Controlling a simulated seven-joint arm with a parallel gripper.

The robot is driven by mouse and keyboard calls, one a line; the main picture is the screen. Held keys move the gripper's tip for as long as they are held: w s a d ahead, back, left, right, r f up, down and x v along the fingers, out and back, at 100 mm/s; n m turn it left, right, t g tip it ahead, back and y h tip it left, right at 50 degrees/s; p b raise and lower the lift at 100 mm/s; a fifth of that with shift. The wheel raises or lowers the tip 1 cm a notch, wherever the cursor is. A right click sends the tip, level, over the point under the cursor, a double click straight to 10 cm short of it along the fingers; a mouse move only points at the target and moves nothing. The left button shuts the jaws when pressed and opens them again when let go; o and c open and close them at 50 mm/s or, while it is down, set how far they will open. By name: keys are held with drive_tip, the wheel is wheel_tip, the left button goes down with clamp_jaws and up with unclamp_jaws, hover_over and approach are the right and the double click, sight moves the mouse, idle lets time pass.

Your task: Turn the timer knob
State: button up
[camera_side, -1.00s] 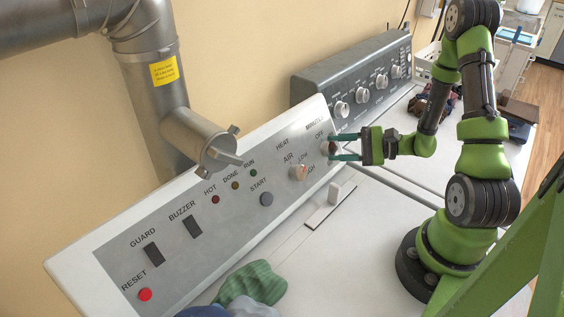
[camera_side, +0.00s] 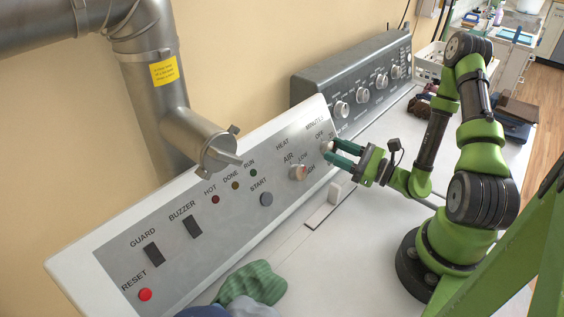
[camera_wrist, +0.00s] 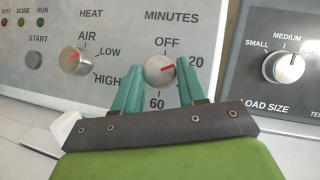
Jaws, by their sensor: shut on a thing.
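The timer knob (camera_wrist: 158,71) is a round silver knob under the word MINUTES. Its red pointer line aims right, close to the 20 mark, in the wrist view. In the side view the knob (camera_side: 325,147) is partly hidden by my fingers at the right end of the light control panel (camera_side: 95,233). My gripper (camera_side: 333,152) is shut on the knob, with one teal finger on each side. The gripper also shows in the wrist view (camera_wrist: 158,80), its fingers flanking the knob.
The heat knob (camera_wrist: 75,60) sits left of the timer knob, with the start button (camera_wrist: 38,60) farther left. A darker panel with several knobs (camera_side: 341,109) stands behind to the right. Cloths (camera_side: 252,283) lie at the front.

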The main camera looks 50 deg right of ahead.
drive_tip(key=shift+a+m, duration=0.1)
drive_tip(key=shift+m, duration=0.3)
drive_tip(key=o, duration=1)
drive_tip(key=shift+o, duration=0.2)
drive_tip(key=shift+n, duration=0.3)
